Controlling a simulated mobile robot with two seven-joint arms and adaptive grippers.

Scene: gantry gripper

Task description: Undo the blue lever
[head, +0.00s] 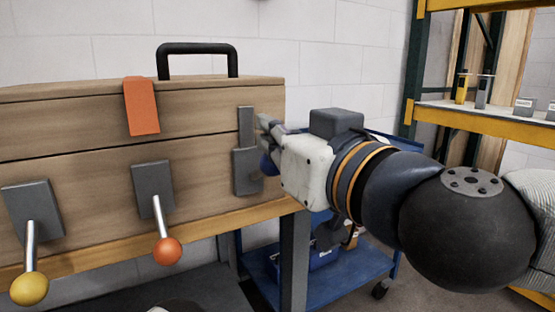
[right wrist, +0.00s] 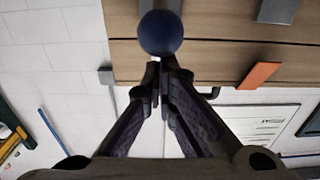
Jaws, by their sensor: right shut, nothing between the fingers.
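The blue lever's round knob (head: 268,163) shows at the right end of the wooden chest's front, partly hidden behind my right gripper. Its grey mount plate (head: 247,171) is beside it, below a grey upright strip (head: 246,126); the lever's rod is hidden. My right gripper (head: 263,124) is at the chest's right end, its fingertips a little above the knob. In the right wrist view the blue knob (right wrist: 161,33) is just beyond the closed fingertips (right wrist: 158,68), with nothing between them. I cannot tell whether they touch the knob. My left gripper is not in view.
The chest (head: 90,160) also has an orange-knobbed lever (head: 167,250) and a yellow-knobbed lever (head: 29,288), both hanging down. An orange flap (head: 141,105) and black handle (head: 197,47) are above. A blue cart (head: 345,268) stands below right; shelving (head: 480,115) stands at right.

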